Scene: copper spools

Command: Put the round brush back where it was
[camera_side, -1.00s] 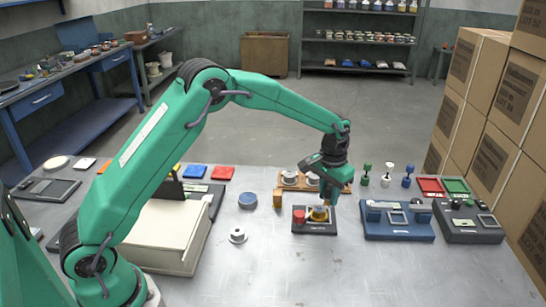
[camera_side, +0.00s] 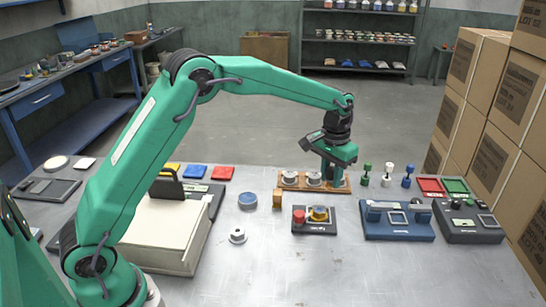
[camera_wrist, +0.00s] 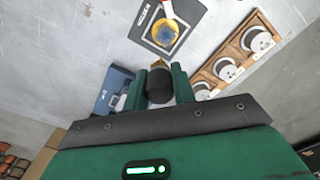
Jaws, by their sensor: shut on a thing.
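My gripper (camera_side: 332,190) is at the right end of the wooden rack in the side view, with its fingers pointing down. In the wrist view my gripper (camera_wrist: 160,88) is shut on a dark round piece with a brassy tip, which I take to be the round brush (camera_wrist: 160,92). The brush is hidden or too small to make out in the side view. A black station (camera_side: 326,228) with a red knob and a yellow-rimmed round dial (camera_side: 319,213) is in front of the gripper. The dial also shows in the wrist view (camera_wrist: 166,34).
Green, white and blue upright handles (camera_side: 387,176) stand to the right. A blue station (camera_side: 398,229) and a dark station (camera_side: 470,222) are further right.

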